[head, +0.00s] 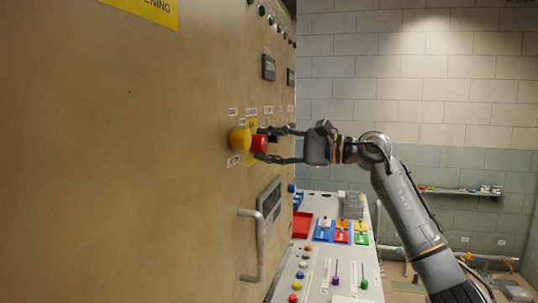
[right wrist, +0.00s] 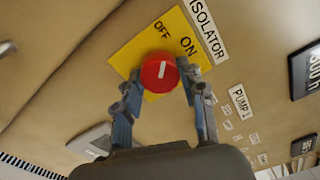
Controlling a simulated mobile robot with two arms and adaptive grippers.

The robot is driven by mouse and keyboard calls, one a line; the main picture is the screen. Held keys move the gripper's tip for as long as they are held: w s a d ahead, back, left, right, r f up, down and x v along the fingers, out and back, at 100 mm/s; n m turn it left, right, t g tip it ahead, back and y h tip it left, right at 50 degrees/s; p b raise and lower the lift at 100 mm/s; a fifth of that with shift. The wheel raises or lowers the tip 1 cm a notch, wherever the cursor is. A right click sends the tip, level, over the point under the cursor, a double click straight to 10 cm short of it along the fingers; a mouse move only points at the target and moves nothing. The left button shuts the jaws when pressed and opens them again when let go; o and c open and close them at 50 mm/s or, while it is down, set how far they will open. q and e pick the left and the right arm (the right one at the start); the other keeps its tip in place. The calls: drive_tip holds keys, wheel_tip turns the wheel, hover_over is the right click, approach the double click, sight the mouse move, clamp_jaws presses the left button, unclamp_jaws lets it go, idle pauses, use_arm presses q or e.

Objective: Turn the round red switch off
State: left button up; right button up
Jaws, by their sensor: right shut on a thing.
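The round red switch (head: 260,144) sticks out from the tan cabinet wall in the head view. In the right wrist view, the red switch (right wrist: 160,71) sits on a yellow plate (right wrist: 128,58) with the words OFF and ON. Its white mark stands nearly upright in that picture, with OFF above it and ON to the upper right. My right gripper (head: 267,144) has one finger above and one below the switch. In the wrist view its fingers (right wrist: 159,80) lie on either side of the switch, closed on it. My left gripper is not in view.
A vertical handle (head: 256,245) juts from the cabinet below. A console (head: 318,260) with coloured buttons and levers stands below my right arm. A shelf (head: 455,191) hangs on the back wall.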

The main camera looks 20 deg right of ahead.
drive_tip(key=n+b, duration=0.1)
drive_tip(key=n, duration=0.3)
drive_tip(key=shift+f+n, duration=0.1)
drive_tip(key=shift+n, duration=0.2)
drive_tip(key=n+b, duration=0.1)
drive_tip(key=n, duration=0.3)
drive_tip(key=shift+n, duration=0.4)
drive_tip(key=o, duration=1.1)
drive_tip(key=shift+o, duration=0.2)
drive_tip(key=v, duration=1.2)
drive_tip(key=shift+w, duration=0.1)
